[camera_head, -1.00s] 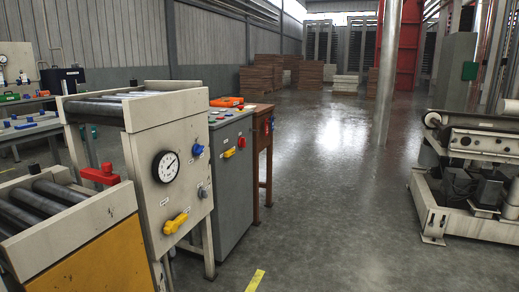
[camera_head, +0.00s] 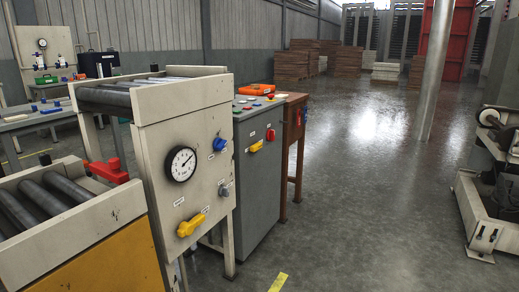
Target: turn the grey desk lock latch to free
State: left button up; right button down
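The grey desk (camera_head: 256,195) stands left of centre, behind a beige press panel. Its upper front bears a yellow handle (camera_head: 256,146) and a red knob (camera_head: 270,135) beside it. The beige panel (camera_head: 160,205) carries a round gauge (camera_head: 181,164), a blue knob (camera_head: 219,144), a small grey knob (camera_head: 223,190) and a yellow lever (camera_head: 191,225). Which fitting is the lock latch I cannot tell for sure; the labels are too small to read. Neither of my grippers is in view.
A roller conveyor (camera_head: 90,210) with a red handle (camera_head: 108,171) is at lower left. A brown stand (camera_head: 293,145) adjoins the grey desk. A metal pillar (camera_head: 436,70) and machinery (camera_head: 490,190) are at right. The floor (camera_head: 370,210) between is clear.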

aim_at(257, 146)
jog(key=i+l+u, duration=0.1)
jog(key=i+l, duration=0.2)
jog(key=i+l+u, duration=0.1)
jog(key=i+l, duration=0.2)
jog(key=i+l+u, duration=0.1)
jog(key=i+l, duration=0.2)
jog(key=l, duration=0.2)
jog(key=i+l+u, duration=0.1)
jog(key=i+l, duration=0.2)
jog(key=i+l+u, duration=0.1)
jog(key=i+l, duration=0.15)
jog(key=l, duration=0.3)
jog(key=i+l+u, duration=0.1)
jog(key=i+l, duration=0.15)
jog(key=l, duration=0.2)
jog(key=i+l+u, duration=0.1)
jog(key=l, duration=0.35)
jog(key=i+l+u, duration=0.1)
jog(key=i+l, duration=0.2)
jog(key=l, duration=0.2)
